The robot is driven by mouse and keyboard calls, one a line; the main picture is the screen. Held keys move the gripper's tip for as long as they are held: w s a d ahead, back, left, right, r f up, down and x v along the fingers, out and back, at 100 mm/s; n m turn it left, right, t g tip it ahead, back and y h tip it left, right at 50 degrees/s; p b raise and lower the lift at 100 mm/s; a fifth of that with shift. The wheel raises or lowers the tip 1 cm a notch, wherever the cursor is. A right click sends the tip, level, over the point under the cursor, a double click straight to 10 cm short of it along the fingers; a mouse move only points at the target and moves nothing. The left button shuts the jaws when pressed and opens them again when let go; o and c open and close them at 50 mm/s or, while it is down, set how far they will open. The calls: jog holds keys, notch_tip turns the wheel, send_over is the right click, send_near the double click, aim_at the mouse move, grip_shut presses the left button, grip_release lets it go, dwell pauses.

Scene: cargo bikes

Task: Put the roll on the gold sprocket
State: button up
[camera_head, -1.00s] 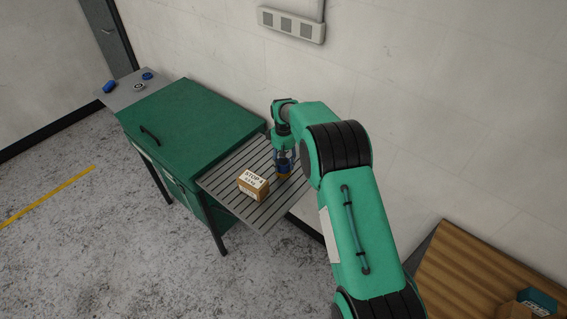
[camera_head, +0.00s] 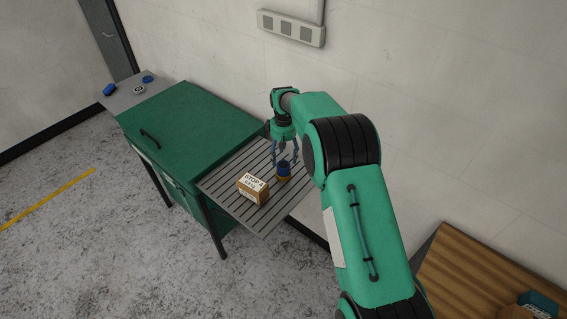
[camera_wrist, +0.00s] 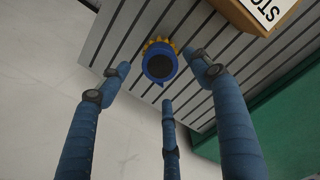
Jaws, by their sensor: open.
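The blue roll (camera_head: 283,168) stands upright on the gold sprocket (camera_head: 283,178), on the slatted grey shelf beside the green cabinet. In the wrist view the roll (camera_wrist: 161,66) shows a dark round centre, and the toothed edge of the gold sprocket (camera_wrist: 149,42) shows beyond it. The roll covers most of the sprocket, so any post inside is hidden. My gripper (camera_head: 285,157) is just above the roll with its blue fingers spread. In the wrist view the gripper (camera_wrist: 163,76) is open, with visible gaps between its fingers and the roll.
A cardboard box (camera_head: 252,189) with a printed label stands left of the sprocket on the slatted shelf (camera_head: 262,222). The green cabinet (camera_head: 190,122) adjoins the shelf. Small blue parts (camera_head: 109,90) and a ring (camera_head: 139,90) lie on its far grey ledge. The wall is close behind.

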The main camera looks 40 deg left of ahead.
aim_at(284, 164)
notch_tip(284, 164, up, 6)
dwell(0.4)
dwell(0.5)
jog(key=shift+r, duration=0.1)
